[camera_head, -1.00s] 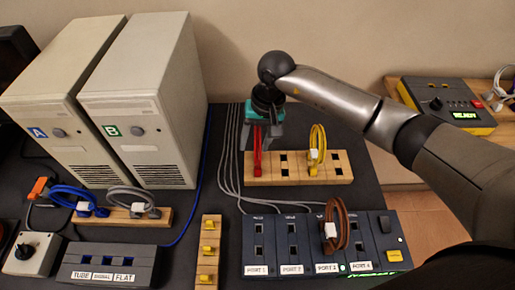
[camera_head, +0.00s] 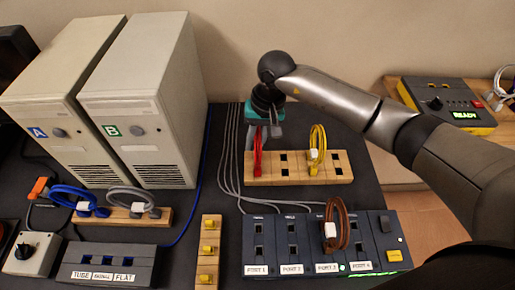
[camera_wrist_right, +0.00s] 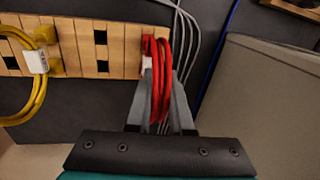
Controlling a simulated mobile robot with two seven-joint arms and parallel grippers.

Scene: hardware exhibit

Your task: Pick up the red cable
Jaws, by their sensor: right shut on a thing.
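The red cable (camera_head: 258,152) stands at the left end of the wooden slotted block (camera_head: 335,168), looped upright. It also shows in the right wrist view (camera_wrist_right: 165,85), between the two grey fingers. My right gripper (camera_head: 263,140) reaches down from above and is shut on the red cable. The cable's lower end is at the block's end slot; I cannot tell whether it is seated in it. My left gripper is not in view.
A yellow cable (camera_head: 317,148) stands in the same block, to the right. Grey cables (camera_head: 228,160) run along its left side. A port panel (camera_head: 268,228) with a brown cable (camera_head: 340,228) is in front. Two beige computer towers (camera_head: 150,110) stand at the left.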

